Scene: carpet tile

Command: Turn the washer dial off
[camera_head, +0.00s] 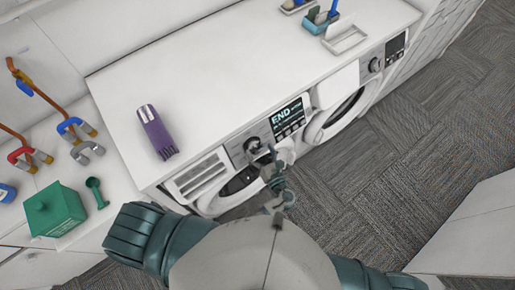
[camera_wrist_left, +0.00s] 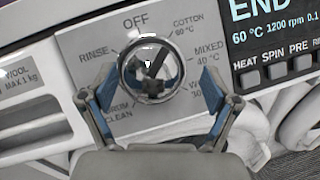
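The washer dial (camera_wrist_left: 150,66) is a round, shiny knob on a grey panel, with OFF above it and COTTON, MIXED, RINSE and DRUM CLEAN around it. Its dark pointer seems to lean up and right, towards COTTON. In the head view the dial (camera_head: 252,146) sits left of the display on the washer front. My left gripper (camera_wrist_left: 157,88) is open, with one finger on each side of the dial. Contact with the dial cannot be told. In the head view my left gripper (camera_head: 272,165) is small, just by the dial. My right gripper is not in view.
The washer display (camera_head: 287,115) reads END. A second machine (camera_head: 350,105) stands to its right. A green box (camera_head: 54,210) and tools are at left. Grey carpet (camera_head: 400,140) is open at right.

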